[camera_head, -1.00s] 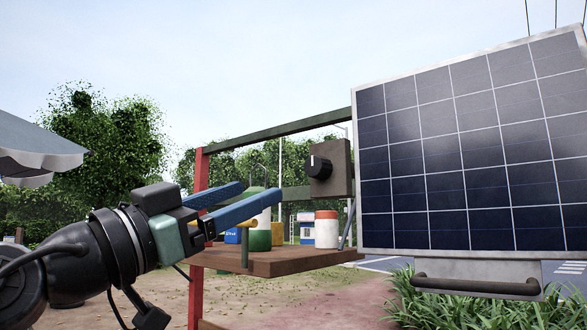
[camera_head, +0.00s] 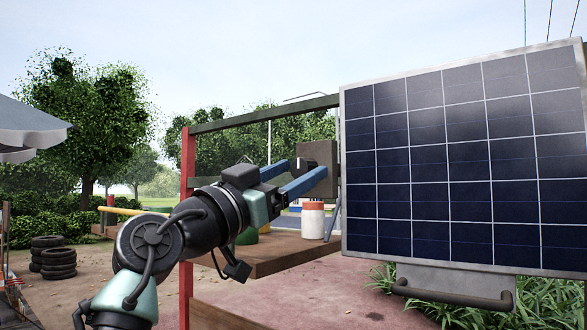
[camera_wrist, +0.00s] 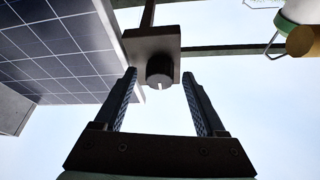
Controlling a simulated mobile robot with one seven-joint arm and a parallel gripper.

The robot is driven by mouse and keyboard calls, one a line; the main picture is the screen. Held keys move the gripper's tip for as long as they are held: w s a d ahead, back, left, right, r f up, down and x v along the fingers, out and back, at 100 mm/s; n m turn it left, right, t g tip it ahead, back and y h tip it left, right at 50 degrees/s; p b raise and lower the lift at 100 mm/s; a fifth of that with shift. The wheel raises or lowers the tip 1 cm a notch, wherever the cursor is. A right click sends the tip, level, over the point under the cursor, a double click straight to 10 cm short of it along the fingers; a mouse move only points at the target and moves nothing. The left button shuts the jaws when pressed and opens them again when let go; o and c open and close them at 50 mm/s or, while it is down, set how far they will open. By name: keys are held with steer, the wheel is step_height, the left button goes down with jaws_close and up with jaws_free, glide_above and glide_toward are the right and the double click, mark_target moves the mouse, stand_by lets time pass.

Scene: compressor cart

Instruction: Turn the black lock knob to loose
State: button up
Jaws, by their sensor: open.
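The black lock knob (camera_wrist: 159,70) sits on a brown-grey box (camera_wrist: 150,43), with a white mark on its face pointing down in the wrist view. In the head view the box (camera_head: 325,154) is beside the solar panel, and the knob is largely hidden by my fingers. My gripper (camera_head: 306,167) is open, its two blue fingers reaching to the box. In the wrist view my gripper (camera_wrist: 160,73) has one fingertip on each side of the knob, with gaps showing. I cannot tell how far the tips overlap the knob in depth.
The solar panel (camera_head: 460,165) fills the right, with a dark handle (camera_head: 455,297) below it. A wooden shelf (camera_head: 275,259) under my arm holds a white and red can (camera_head: 313,220). Green rails and a red post (camera_head: 187,165) frame the stand. Stacked tyres (camera_head: 57,262) lie far left.

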jaws_close()
